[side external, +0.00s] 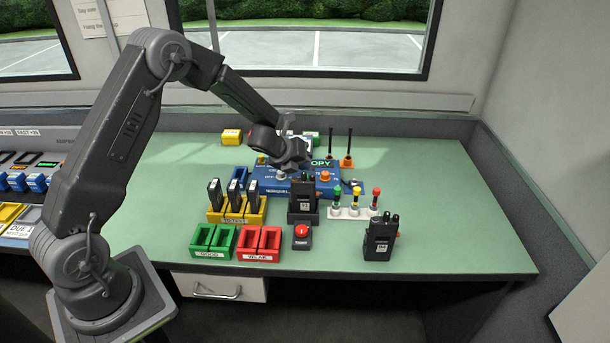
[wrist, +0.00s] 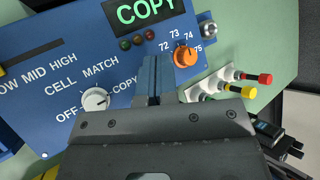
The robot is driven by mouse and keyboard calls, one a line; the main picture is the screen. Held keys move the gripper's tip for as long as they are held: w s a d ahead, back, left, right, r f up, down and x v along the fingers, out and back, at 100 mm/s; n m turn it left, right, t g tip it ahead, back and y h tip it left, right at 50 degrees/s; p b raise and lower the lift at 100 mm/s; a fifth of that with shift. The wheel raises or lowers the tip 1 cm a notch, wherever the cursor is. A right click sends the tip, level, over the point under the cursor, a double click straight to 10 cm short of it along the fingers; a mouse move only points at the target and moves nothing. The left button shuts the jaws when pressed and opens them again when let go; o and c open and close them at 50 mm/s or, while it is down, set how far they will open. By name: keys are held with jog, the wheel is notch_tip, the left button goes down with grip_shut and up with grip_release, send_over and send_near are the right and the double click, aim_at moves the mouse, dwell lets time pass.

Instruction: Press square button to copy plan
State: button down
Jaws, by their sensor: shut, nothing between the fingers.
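The blue control panel (side external: 262,187) lies on the green bench; it also fills much of the wrist view (wrist: 75,75). Its green display (wrist: 143,10) reads COPY. A white knob (wrist: 95,99) sits among the labels OFF, CELL, MATCH and COPY. An orange knob (wrist: 186,55) sits by the numbers 72 to 75. A small metallic fitting (wrist: 207,29) is at the panel's right edge; I cannot tell whether it is the square button. My gripper (wrist: 155,62) is shut and empty, over the panel between the two knobs. It hides part of the panel; I cannot tell whether it touches.
Black radios stand in a charger (side external: 303,205) and on the bench (side external: 379,240). A white rack (side external: 352,212) holds coloured-tip pieces. Yellow holders (side external: 233,216), green trays (side external: 210,240), red trays (side external: 258,243) and a red button (side external: 302,231) stand in front. The bench's right side is clear.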

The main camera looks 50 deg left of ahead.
jog(key=shift+f, duration=0.2)
dwell(0.5)
jog(key=shift+f, duration=0.25)
jog(key=shift+f, duration=0.35)
dwell(0.7)
jog(key=shift+r, duration=0.8)
jog(key=shift+r, duration=2.5)
